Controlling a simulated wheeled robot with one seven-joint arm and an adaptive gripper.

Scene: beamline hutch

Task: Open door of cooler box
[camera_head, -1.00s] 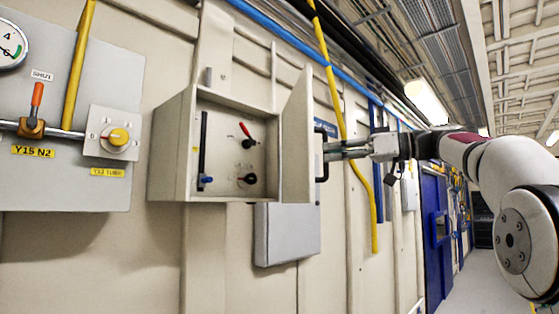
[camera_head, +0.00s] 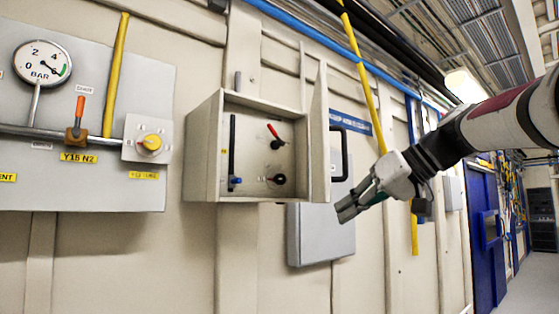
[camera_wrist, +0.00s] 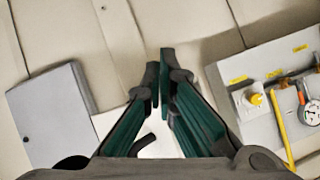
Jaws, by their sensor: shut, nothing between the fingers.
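The cooler box (camera_head: 205,150) is a beige wall box in the head view. Its front is open and shows a black vertical bar, a red-handled valve and a black knob. Its door (camera_head: 319,140) stands swung out at the right side, seen nearly edge-on. A black handle (camera_head: 345,155) sits on the door's right-hand face. My gripper (camera_head: 347,212) is shut and empty, below the handle and apart from it. In the wrist view, my closed fingers (camera_wrist: 160,90) show with a pale surface and a dark bent bar (camera_wrist: 143,142), probably the handle, behind them.
A grey wall box (camera_head: 320,235) hangs below the door, behind my gripper. A gauge panel (camera_head: 90,185) with a yellow knob is at left. A yellow pipe (camera_head: 367,80) and blue cabinet (camera_head: 483,230) are at right. Floor at far right is clear.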

